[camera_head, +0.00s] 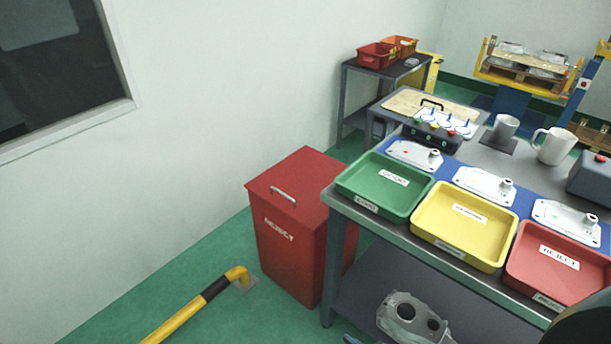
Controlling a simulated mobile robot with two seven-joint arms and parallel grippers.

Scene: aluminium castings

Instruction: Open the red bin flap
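The red bin (284,243) stands on the green floor, left of the workbench, with a white REJECT label on its front. Its flap (298,178) lies flat and closed on top, with a pale bar handle (283,195) near the front edge. The bin's right side is partly hidden by the bench corner and leg. Neither of my grippers shows in the head view, and nothing touches the flap or handle.
The workbench (336,195) carries green (364,202), yellow (444,246) and red (541,296) trays near its front edge. White castings lie behind them. A yellow-black floor rail (195,306) runs front left of the bin.

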